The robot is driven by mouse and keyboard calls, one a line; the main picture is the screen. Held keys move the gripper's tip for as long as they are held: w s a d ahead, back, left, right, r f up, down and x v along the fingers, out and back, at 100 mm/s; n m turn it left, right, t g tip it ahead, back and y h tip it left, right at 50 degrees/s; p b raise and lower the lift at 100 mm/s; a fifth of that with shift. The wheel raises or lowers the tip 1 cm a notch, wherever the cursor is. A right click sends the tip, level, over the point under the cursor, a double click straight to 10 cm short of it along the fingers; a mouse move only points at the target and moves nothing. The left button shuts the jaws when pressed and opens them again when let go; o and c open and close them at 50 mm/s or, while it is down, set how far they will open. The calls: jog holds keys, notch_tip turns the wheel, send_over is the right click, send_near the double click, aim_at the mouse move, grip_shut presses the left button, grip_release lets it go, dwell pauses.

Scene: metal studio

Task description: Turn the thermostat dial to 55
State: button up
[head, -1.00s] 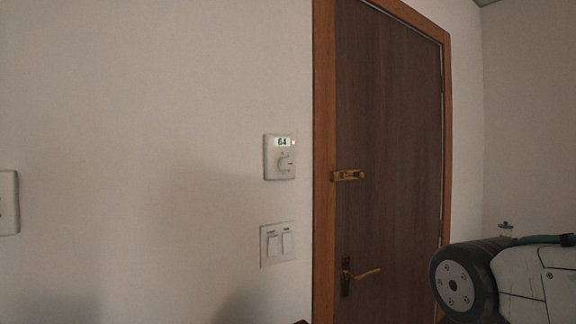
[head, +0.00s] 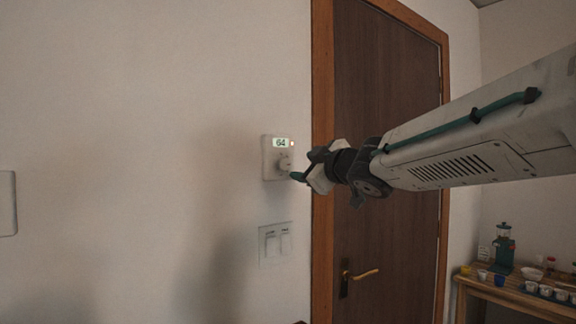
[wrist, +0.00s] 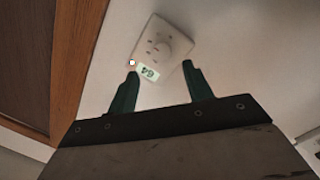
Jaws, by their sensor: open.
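The white thermostat (head: 269,172) is on the wall left of the door and its lit display reads 64. Its round dial (head: 284,165) sits below the display. In the wrist view the thermostat (wrist: 152,28) appears upside down, with its dial (wrist: 179,46) beyond the fingertips. My gripper (head: 301,168) is open and empty, with its green fingers just right of the thermostat in the head view. In the wrist view the gripper (wrist: 160,70) has its two fingertips apart, near the display end. I cannot tell whether a finger touches the thermostat.
A double light switch (head: 276,243) is on the wall below the thermostat. A brown door (head: 385,110) in a wooden frame stands to the right, with a brass handle (head: 361,274). A wooden table (head: 510,297) with cups and a green machine is at lower right.

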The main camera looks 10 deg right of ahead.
aim_at(284, 164)
jog(key=shift+y, duration=0.3)
jog(key=x, duration=0.7)
jog(key=shift+w+a, duration=0.3)
jog(key=c, duration=1)
